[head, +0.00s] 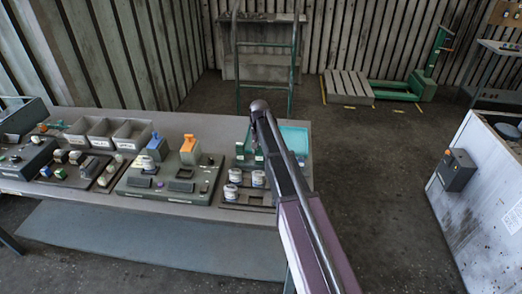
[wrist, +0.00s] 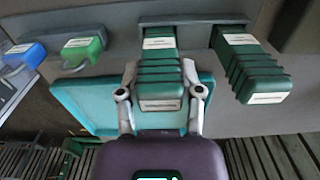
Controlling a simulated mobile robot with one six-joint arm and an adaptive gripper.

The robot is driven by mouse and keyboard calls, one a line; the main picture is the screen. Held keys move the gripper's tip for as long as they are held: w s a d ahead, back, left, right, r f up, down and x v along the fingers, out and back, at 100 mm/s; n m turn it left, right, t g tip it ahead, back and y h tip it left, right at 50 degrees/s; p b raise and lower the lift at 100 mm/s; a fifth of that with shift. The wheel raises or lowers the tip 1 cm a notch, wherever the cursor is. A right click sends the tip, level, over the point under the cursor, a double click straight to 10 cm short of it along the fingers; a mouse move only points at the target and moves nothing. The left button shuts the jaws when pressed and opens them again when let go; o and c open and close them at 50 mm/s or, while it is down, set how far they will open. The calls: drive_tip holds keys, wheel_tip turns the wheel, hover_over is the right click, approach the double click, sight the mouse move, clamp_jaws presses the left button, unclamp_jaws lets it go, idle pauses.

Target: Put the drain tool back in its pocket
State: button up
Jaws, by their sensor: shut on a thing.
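In the wrist view my gripper (wrist: 160,78) has its two fingers on either side of a green ribbed block (wrist: 160,88) with white labels, and is shut on it. The block's far end meets a grey strip. A similar green ribbed block (wrist: 250,68) stands to the right, apart from the fingers. The labels are too small to read. I cannot tell which thing is the drain tool or which opening is its pocket. In the head view an orange-handled piece (head: 188,150) and a blue-handled piece (head: 155,147) stand on a grey-green tray (head: 150,190). My arm hides my gripper there.
A teal tray (wrist: 75,105) lies under the held block; it shows in the head view (head: 296,138). Blue (wrist: 25,56) and green (wrist: 82,48) padlock-like pieces sit at left. White-labelled jars (head: 232,192) stand near my arm. Grey bins (head: 130,134) stand at the bench's back left.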

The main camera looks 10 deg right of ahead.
drive_tip(key=shift+f, duration=0.1)
drive_tip(key=o, duration=1)
